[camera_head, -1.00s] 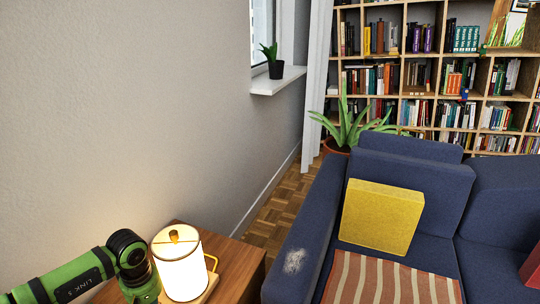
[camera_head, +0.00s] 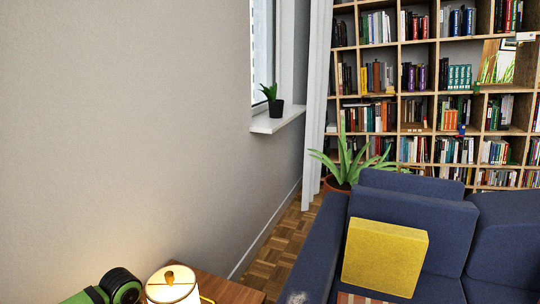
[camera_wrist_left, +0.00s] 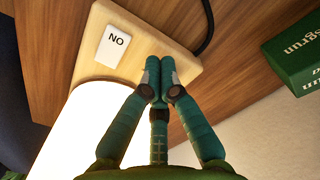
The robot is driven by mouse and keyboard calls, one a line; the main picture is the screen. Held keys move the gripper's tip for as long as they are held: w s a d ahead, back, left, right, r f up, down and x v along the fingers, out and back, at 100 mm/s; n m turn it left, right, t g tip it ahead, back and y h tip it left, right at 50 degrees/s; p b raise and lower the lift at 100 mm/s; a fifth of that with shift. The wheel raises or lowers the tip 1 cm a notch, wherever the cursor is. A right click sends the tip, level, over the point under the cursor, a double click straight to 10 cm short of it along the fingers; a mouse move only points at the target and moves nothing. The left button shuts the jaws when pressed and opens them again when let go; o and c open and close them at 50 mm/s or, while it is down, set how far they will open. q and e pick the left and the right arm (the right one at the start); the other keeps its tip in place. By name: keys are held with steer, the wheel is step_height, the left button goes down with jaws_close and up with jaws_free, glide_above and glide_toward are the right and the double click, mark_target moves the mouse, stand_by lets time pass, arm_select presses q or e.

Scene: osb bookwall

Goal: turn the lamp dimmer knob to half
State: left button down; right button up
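The lit lamp (camera_head: 170,291), with a glowing white shade and a gold knob on top, stands at the bottom of the head view, cut off by the edge. The wrist view shows its bright shade (camera_wrist_left: 72,128), its pale wooden base (camera_wrist_left: 133,38) and a white plate (camera_wrist_left: 116,45) reading ON upside down. My left gripper (camera_wrist_left: 160,72) has its fingertips together over the base, near the plate. The dimmer knob is not visible; the fingertips may hide it, and I cannot tell if they hold it. My right gripper is out of view.
The lamp is on a wooden table (camera_head: 222,289) beside the wall. A dark cable (camera_wrist_left: 208,28) leaves the base. A green book or box (camera_wrist_left: 296,50) lies close by on the right. A blue sofa (camera_head: 325,238) with a yellow cushion (camera_head: 384,257) stands beyond the table.

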arm_select(q)
steer(key=shift+w+a, duration=0.15)
steer(key=shift+w, duration=0.1)
steer(key=shift+s, duration=0.1)
stand_by(0.5)
steer(key=shift+s+d+r, duration=0.1)
steer(key=shift+s+d, duration=0.1)
steer(key=shift+s, duration=0.1)
steer(key=shift+r+p, duration=1.9)
steer(key=shift+r, duration=1)
